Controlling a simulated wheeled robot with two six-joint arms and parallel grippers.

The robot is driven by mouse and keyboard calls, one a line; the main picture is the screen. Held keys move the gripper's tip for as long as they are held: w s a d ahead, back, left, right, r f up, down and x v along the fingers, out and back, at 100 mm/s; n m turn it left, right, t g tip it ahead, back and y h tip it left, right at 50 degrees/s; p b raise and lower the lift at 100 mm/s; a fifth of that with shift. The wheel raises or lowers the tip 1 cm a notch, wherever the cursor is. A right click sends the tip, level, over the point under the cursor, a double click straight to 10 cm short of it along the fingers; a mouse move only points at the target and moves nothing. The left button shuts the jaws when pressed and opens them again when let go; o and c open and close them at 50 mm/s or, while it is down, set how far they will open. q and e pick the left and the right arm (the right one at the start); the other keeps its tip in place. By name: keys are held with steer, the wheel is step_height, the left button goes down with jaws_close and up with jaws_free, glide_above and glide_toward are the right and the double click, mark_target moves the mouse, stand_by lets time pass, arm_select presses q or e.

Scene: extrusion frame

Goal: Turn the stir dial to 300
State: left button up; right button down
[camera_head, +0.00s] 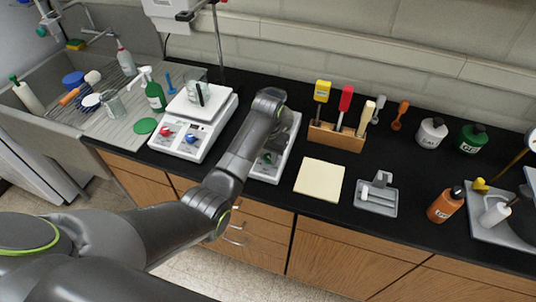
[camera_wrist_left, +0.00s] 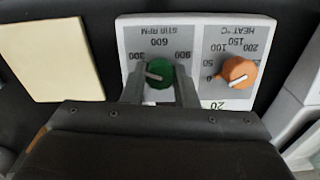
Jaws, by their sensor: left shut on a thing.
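The stir dial (camera_wrist_left: 160,72) is a green knob with a white pointer, on a white panel (camera_wrist_left: 205,30) marked STIR RPM with 300, 600 and 900. The panel appears upside down in the left wrist view. The pointer lies toward the left, on the side of the 300 mark. My left gripper (camera_wrist_left: 159,80) has one finger on each side of the knob and is shut on it. In the head view my arm hides much of this device (camera_head: 287,150), and the green knob (camera_head: 267,158) shows just below the wrist. My right gripper is not in view.
An orange HEAT dial (camera_wrist_left: 238,70) sits beside the stir dial. A second white device (camera_head: 190,140) with red and blue knobs and a beaker stands to the left. A pale yellow pad (camera_head: 320,180) lies to the right. A wooden tool rack (camera_head: 335,137) stands behind the pad.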

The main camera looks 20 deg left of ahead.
arm_select(q)
steer(key=shift+m, duration=0.7)
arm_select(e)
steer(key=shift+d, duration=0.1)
arm_select(q)
steer(key=o, duration=1)
